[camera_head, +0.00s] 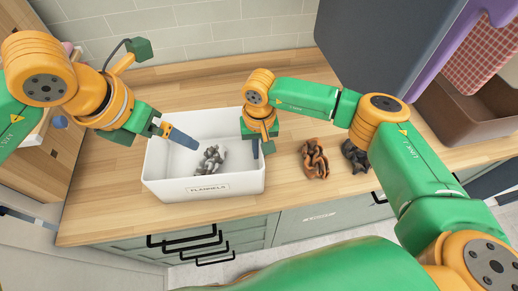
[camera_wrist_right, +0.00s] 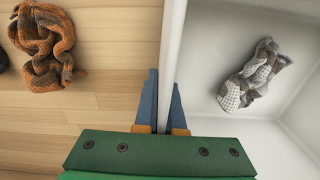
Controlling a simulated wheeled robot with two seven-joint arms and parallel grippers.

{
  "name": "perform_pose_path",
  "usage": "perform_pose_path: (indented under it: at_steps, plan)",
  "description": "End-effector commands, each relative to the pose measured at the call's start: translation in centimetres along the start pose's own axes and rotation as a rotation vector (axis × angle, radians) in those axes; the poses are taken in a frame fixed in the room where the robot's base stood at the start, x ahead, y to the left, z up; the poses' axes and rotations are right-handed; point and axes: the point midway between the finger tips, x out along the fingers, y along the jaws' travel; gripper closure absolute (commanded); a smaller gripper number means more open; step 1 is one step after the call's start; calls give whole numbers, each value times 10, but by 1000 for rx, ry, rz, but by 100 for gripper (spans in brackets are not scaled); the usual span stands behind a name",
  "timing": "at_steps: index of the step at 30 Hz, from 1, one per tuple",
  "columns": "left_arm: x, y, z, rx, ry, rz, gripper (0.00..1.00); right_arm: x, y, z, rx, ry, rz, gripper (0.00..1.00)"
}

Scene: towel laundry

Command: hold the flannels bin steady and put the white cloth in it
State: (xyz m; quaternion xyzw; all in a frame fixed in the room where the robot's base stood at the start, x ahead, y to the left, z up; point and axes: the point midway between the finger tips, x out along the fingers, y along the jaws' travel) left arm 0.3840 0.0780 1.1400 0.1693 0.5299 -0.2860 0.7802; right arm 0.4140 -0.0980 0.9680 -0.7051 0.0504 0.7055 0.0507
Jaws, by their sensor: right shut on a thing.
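The white flannels bin (camera_head: 160,178), with a "FLANNELS" label on its front, stands on the wooden counter. A crumpled white-and-grey cloth (camera_head: 210,160) lies on the bin floor; the right wrist view shows it too (camera_wrist_right: 252,76). My right gripper (camera_wrist_right: 165,92) is shut on the bin's right wall, one blue finger on each side of it; in the head view it is at the bin's right side (camera_head: 256,148). My left gripper (camera_head: 183,138) is above the left part of the bin, apart from the cloth. Its finger gap is not clear, and no cloth shows in it.
A brown-orange cloth (camera_head: 314,159) and a dark grey cloth (camera_head: 355,155) lie on the counter (camera_head: 300,205) right of the bin. A brown bin (camera_head: 470,120) and a hanging red checked cloth (camera_head: 482,58) are at the far right. A large dark grey panel (camera_head: 365,45) stands behind.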

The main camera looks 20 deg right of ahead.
Motion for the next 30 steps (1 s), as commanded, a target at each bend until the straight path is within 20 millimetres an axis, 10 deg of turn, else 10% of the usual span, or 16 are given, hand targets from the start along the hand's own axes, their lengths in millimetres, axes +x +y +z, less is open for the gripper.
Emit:
perform_pose_path:
  at_steps: [11, 16, 25, 30]
  plan:
    - [-9, 0, 0, 1, 0, 0, 0, 0, 0, 0, 0, 1, -2, 100]
    - [-9, 0, 0, 1, 0, 0, 0, 0, 0, 0, 0, 1, -1, 59]
    - [-9, 0, 0, 1, 0, 0, 0, -2, 0, 0, 0, 1, -1, 59]
    - [-9, 0, 0, 1, -1, 0, 0, -36, 0, -1, 0, 5, -3, 59]
